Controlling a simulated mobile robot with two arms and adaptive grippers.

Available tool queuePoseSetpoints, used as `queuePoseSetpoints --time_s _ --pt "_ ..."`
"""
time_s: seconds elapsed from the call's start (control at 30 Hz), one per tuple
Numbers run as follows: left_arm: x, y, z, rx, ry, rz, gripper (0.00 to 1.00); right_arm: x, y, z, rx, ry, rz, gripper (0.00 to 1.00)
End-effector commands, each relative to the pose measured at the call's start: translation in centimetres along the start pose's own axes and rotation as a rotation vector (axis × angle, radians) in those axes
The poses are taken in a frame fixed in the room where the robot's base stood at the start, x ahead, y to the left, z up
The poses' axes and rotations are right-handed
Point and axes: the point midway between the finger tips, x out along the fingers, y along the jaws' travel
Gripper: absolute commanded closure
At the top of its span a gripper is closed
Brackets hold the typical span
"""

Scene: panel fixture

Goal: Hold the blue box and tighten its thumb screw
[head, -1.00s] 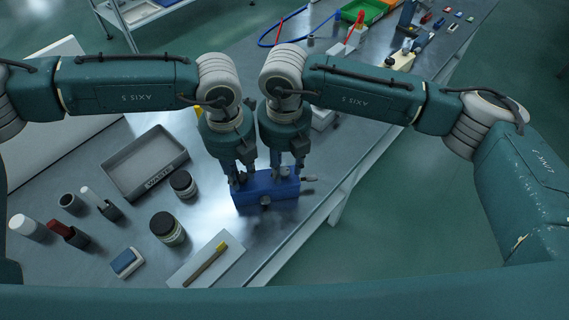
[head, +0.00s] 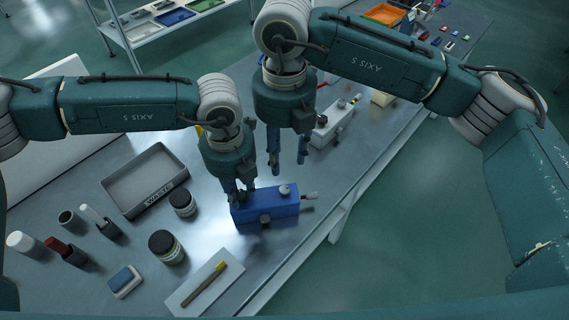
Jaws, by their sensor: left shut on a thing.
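The blue box (head: 270,209) lies on the metal bench in the head view. A round grey knob (head: 285,190) sits on its top, another dark knob (head: 265,218) is on its front face, and a thin rod (head: 310,196) sticks out at its right end. I cannot tell for sure which is the thumb screw. My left gripper (head: 240,192) is shut on the left end of the blue box; its fingertips partly hide that end. My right gripper (head: 288,165) is open and empty, with its fingers apart, above and behind the box and clear of it.
A grey waste tray (head: 122,184), dark jars (head: 167,248) and a white mat with a brush (head: 190,298) lie left and front. A light grey fixture (head: 335,127) stands behind the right gripper. The bench's right edge is close to the box.

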Motion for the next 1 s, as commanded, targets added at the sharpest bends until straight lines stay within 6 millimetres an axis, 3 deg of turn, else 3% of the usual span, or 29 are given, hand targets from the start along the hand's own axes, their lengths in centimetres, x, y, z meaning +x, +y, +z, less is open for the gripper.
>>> queuePoseSetpoints --time_s 0.43,0.47,0.57,0.87,1.0 --pt "-0.1 0.0 0.0 0.0 -0.001 -0.001 1.0 -0.6 0.0 0.0 -0.001 0.002 -0.001 0.61" --pt "-0.1 0.0 0.0 0.0 -0.001 -0.001 0.73 -0.6 0.0 0.0 -0.001 0.002 -0.001 0.61" --pt "-0.1 0.0 0.0 0.0 -0.001 -0.001 0.53 -0.6 0.0 0.0 -0.001 0.001 -0.001 0.61" --pt "-0.1 0.0 0.0 0.0 -0.001 -0.001 0.53 -0.6 0.0 0.0 -0.001 0.001 -0.001 0.61" --pt "-1.2 0.0 0.1 0.0 -0.003 -0.001 0.53 -0.6 0.0 0.0 -0.001 0.001 -0.001 0.61"
